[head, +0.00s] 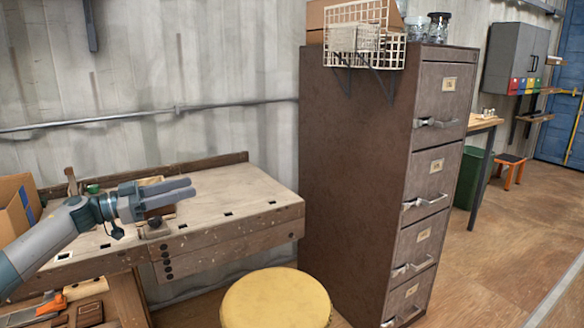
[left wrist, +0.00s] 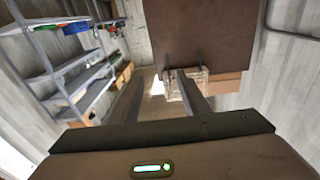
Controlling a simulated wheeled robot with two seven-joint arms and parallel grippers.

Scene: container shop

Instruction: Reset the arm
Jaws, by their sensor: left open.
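My left arm comes in from the left in the head view, and its gripper (head: 190,190) is held above the wooden workbench (head: 250,205), fingers pointing right. The two fingers also show in the left wrist view (left wrist: 158,98), spread apart with nothing between them. Part of the bench top behind the gripper is hidden. My right gripper is in neither view.
A tall brown filing cabinet (head: 355,170) stands right of the bench, with a wire basket (head: 388,50) on its upper side. A yellow round stool (head: 276,300) stands in front. A cardboard box (head: 16,205) is at the left. Open floor (head: 500,255) lies at the right.

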